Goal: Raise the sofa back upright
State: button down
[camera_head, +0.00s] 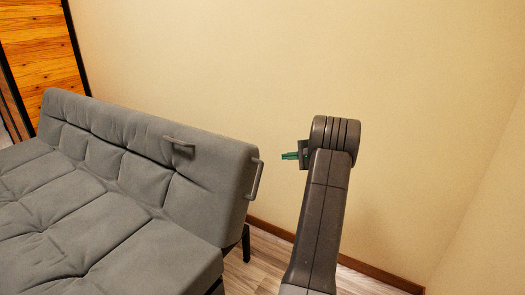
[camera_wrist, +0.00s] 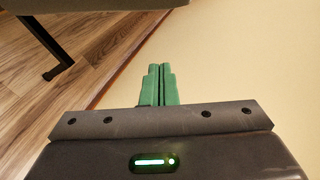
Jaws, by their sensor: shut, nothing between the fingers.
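A grey tufted sofa (camera_head: 110,225) fills the left of the head view. Its back (camera_head: 130,155) is tilted up at an angle from the seat. A grey handle (camera_head: 179,144) is on the face of the back near its top, and another handle (camera_head: 255,179) is on its right end. My gripper (camera_head: 284,156) is to the right of the back, apart from the end handle, with green fingers pointing left. In the wrist view the green fingers (camera_wrist: 160,68) are together and hold nothing. The sofa's dark underside edge (camera_wrist: 85,5) shows at the top there.
A beige wall (camera_head: 270,70) stands behind the sofa and my arm. A wooden panel (camera_head: 40,50) with a dark frame is at the upper left. A dark sofa leg (camera_wrist: 55,72) stands on the wood floor (camera_wrist: 60,110). Bare floor shows to the sofa's right.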

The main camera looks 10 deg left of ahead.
jog(key=shift+w+f+n+g+y, duration=0.9)
jog(key=shift+w+f+n+y, duration=0.25)
jog(key=shift+w+y, duration=1.8)
jog(key=s+a+r+b, duration=0.2)
jog(key=a+r+b, duration=0.1)
jog(key=a, duration=0.8)
jog(key=shift+b, duration=0.4)
jog(key=s+r, duration=0.2)
jog(key=s+a+r+n, duration=0.1)
jog(key=r, duration=0.1)
jog(key=s+a+r+n, duration=0.1)
jog(key=s+r, duration=0.1)
jog(key=shift+s+a+n+g, duration=0.2)
jog(key=shift+s+n+g, duration=0.05)
jog(key=shift+s+g, duration=0.15)
